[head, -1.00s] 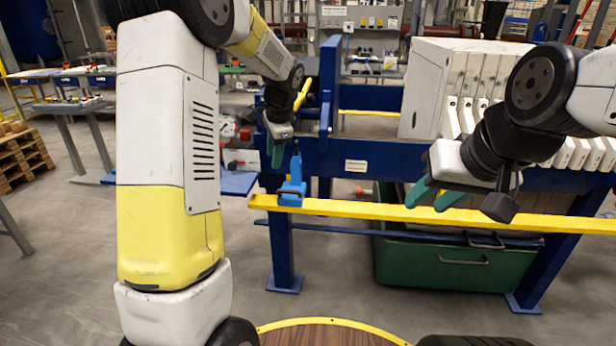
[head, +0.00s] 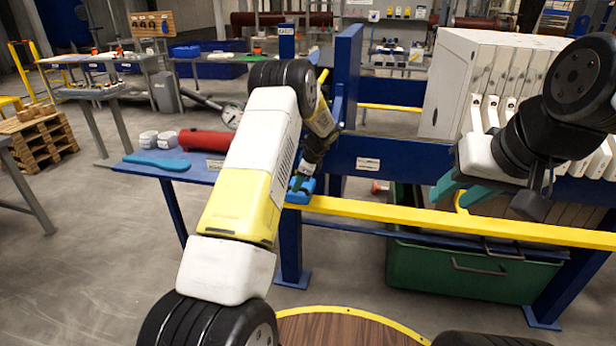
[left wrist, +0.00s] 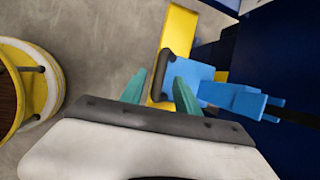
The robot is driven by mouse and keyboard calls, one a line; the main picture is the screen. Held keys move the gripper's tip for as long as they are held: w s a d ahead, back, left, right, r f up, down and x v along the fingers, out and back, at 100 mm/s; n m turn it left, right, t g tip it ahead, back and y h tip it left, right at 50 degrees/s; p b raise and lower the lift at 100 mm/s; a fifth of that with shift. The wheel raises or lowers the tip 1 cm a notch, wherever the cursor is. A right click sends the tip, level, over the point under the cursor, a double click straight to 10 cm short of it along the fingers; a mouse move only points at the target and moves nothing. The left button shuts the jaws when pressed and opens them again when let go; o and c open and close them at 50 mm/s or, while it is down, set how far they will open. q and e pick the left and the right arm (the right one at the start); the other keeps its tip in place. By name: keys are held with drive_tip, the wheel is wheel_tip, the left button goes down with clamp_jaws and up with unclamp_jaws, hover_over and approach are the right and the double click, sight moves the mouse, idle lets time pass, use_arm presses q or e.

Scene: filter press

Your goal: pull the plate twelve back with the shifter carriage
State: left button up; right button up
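The blue shifter carriage (head: 306,186) sits on the left end of the yellow rail (head: 400,215), partly hidden by my left arm. In the left wrist view, the carriage (left wrist: 190,75) shows a dark bar handle (left wrist: 160,78). My left gripper (head: 297,184) is at the carriage. Its teal fingers (left wrist: 160,92) are apart, with the handle's near end between or just beyond their tips; contact is unclear. White filter plates (head: 500,90) stand in a row at the right; I cannot tell which is plate twelve. My right gripper (head: 462,194) is open and empty near the rail.
A blue upright post (head: 347,90) stands right behind the carriage. A green bin (head: 460,268) is under the press. The rail's middle looks clear.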

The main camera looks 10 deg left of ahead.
use_arm(q)
drive_tip(key=shift+w+a+f, duration=0.15)
drive_tip(key=shift+a+f, duration=0.1)
drive_tip(key=shift+f, duration=0.4)
clamp_jaws()
idle(1.0)
